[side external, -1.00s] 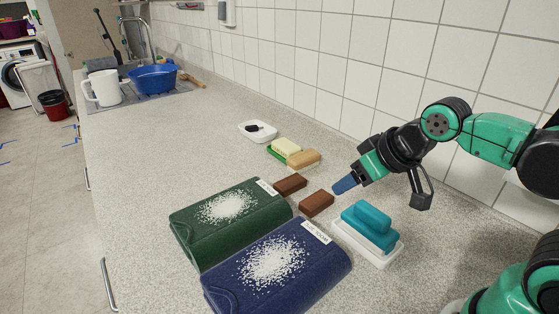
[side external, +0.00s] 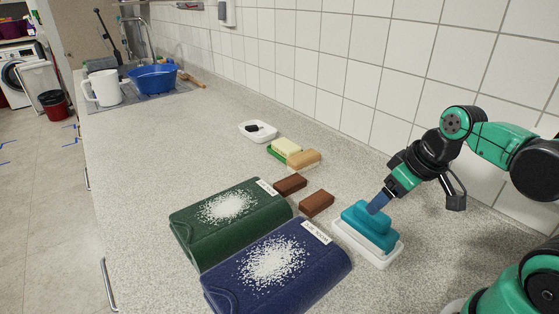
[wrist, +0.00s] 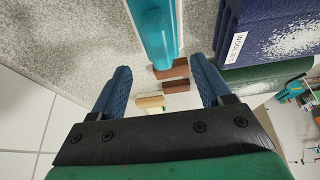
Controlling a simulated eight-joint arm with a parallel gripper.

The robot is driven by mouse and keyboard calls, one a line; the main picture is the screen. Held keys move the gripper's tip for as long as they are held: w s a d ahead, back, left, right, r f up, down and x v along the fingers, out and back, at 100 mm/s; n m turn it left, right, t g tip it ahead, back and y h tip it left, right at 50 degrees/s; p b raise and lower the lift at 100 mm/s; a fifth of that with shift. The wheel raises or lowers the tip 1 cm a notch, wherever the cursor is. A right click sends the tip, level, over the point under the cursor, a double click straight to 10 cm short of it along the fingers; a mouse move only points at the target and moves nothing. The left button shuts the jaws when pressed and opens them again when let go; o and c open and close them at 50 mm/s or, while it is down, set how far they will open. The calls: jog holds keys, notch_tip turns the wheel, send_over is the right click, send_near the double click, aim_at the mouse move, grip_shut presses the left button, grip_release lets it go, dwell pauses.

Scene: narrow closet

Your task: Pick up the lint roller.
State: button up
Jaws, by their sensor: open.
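A teal two-tiered object (side external: 367,221) lies in a white tray (side external: 376,256) at the right of the counter; no other thing looks like a lint roller, and I cannot confirm that it is one. My gripper (side external: 375,207) is open, its blue fingertip pointing down at the top of the teal object in the side view. I cannot tell whether they touch. Nothing is held.
A navy cloth (side external: 315,277) and a green cloth (side external: 262,215), both with white specks, lie left of the tray. Two brown blocks (side external: 291,184) (side external: 317,202) and sponges (side external: 303,160) lie behind. The tiled wall (side external: 430,80) runs close behind my arm.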

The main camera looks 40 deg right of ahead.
aim_at(369, 225)
jog(key=shift+x, duration=2.8)
jog(key=shift+s, duration=0.1)
grip_shut()
